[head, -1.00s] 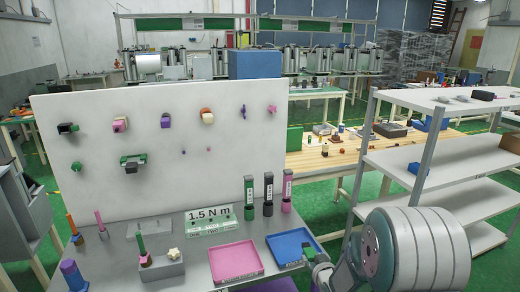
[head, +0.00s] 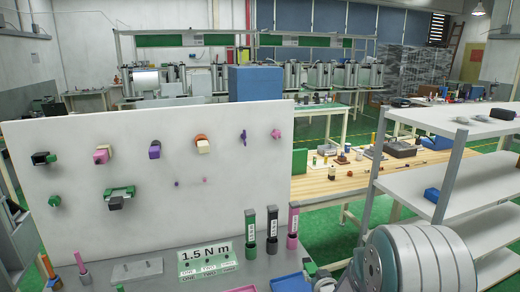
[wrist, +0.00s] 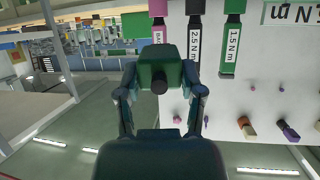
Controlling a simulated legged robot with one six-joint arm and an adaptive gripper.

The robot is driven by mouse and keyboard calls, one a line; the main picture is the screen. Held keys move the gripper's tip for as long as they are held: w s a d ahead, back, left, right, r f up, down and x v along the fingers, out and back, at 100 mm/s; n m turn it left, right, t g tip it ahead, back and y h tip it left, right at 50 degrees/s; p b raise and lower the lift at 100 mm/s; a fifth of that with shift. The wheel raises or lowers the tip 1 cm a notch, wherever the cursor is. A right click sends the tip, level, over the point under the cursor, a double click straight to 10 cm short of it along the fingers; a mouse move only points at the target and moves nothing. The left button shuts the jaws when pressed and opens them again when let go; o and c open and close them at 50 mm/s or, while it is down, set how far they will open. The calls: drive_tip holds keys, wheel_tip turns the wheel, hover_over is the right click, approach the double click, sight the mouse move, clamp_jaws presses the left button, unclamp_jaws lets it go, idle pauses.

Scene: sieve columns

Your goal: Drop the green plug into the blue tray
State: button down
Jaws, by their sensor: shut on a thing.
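My gripper (wrist: 160,92) is shut on the green plug (wrist: 158,60), a dark green block with a round black end, held between the fingertips in the wrist view. In the head view, the plug (head: 310,267) shows as a small green patch at the bottom, beside the right edge of the blue tray (head: 290,283). Only the far part of that tray is in the picture. I cannot tell the plug's height over the tray or whether it is inside the rim.
Black, green and pink labelled tools (head: 272,229) stand behind the blue tray. A pink tray (head: 243,289) is cut off to its left. A white board (head: 100,240) with coloured pieces stands at the back left. White shelves (head: 440,235) are on the right.

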drive_tip(key=f, duration=0.4)
drive_tip(key=shift+a+f, duration=0.3)
drive_tip(key=shift+f, duration=0.15)
drive_tip(key=shift+d, duration=0.1)
drive_tip(key=shift+c, duration=0.7)
unclamp_jaws()
drive_tip(key=v, duration=1.2)
drive_tip(key=shift+f, duration=0.15)
